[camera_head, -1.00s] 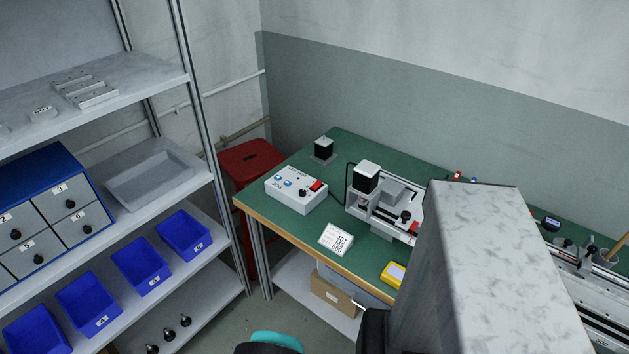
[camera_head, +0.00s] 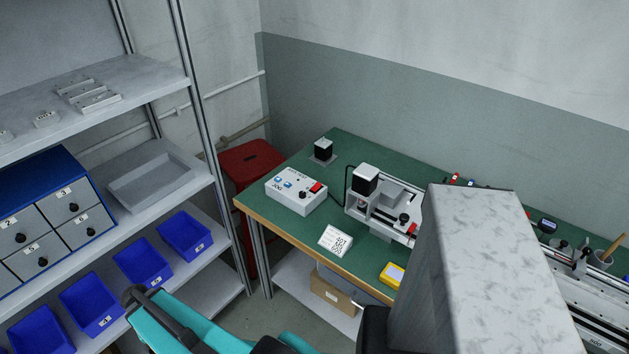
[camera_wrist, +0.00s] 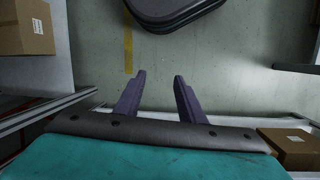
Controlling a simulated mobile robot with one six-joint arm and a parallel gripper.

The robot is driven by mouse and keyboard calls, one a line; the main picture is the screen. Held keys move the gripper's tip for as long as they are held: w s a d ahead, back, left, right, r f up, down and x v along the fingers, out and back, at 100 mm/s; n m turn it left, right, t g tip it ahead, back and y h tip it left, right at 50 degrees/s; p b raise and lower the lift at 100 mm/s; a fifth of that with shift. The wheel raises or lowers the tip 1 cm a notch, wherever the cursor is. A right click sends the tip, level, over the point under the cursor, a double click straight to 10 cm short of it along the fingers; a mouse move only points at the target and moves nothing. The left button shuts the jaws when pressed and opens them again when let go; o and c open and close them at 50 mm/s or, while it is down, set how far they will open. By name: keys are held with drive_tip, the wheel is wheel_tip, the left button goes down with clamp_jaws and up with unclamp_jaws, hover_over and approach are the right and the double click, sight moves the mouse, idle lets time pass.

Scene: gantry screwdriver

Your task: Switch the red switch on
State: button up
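The red switch (camera_head: 316,187) is on the top of a white control box (camera_head: 296,195) near the left end of the green workbench in the head view. Blue buttons and a black knob share the box's top. Whether the switch is on or off is too small to tell. My gripper (camera_wrist: 158,78) shows in the wrist view with its two purple fingers apart and nothing between them, above the bare floor. In the head view only my teal arm shows at the bottom, and the gripper is not visible there. The switch is not in the wrist view.
A gantry machine (camera_head: 381,200) stands right of the box, and a white card (camera_head: 335,240) lies in front. Shelving with blue bins (camera_head: 184,235) stands left. A red stool (camera_head: 250,162) is behind the bench corner. Cardboard boxes (camera_wrist: 26,27) show in the wrist view.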

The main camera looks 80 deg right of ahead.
sight(318, 184)
drive_tip(key=s+d+r+m+t+h+p, duration=0.1)
drive_tip(key=s+d+r+m, duration=0.15)
drive_tip(key=d+r, duration=0.55)
drive_tip(key=s+d+r+m+p, duration=0.1)
drive_tip(key=s+d+r+m, duration=0.2)
drive_tip(key=d, duration=0.8)
drive_tip(key=s+d+r+m+t+h, duration=0.1)
drive_tip(key=d+r+m, duration=0.2)
drive_tip(key=d+r, duration=0.6)
drive_tip(key=s+d+r+m+h+p, duration=0.1)
drive_tip(key=s+d+r+m, duration=0.3)
drive_tip(key=s+d+r, duration=0.5)
drive_tip(key=s+d+r+m+g+h+p, duration=0.1)
drive_tip(key=s+d+r+m, duration=0.3)
drive_tip(key=s+d+r, duration=0.5)
drive_tip(key=s+r, duration=0.2)
drive_tip(key=s, duration=0.4)
drive_tip(key=shift+s+d, duration=0.15)
drive_tip(key=shift+s, duration=0.1)
drive_tip(key=shift+f, duration=0.15)
drive_tip(key=shift+s+d+p+x, duration=0.1)
drive_tip(key=shift+p+x, duration=0.85)
drive_tip(key=shift+x, duration=2.45)
drive_tip(key=shift+s+d+p+x, duration=0.1)
drive_tip(key=shift+p+x, duration=0.8)
drive_tip(key=shift+x, duration=2.45)
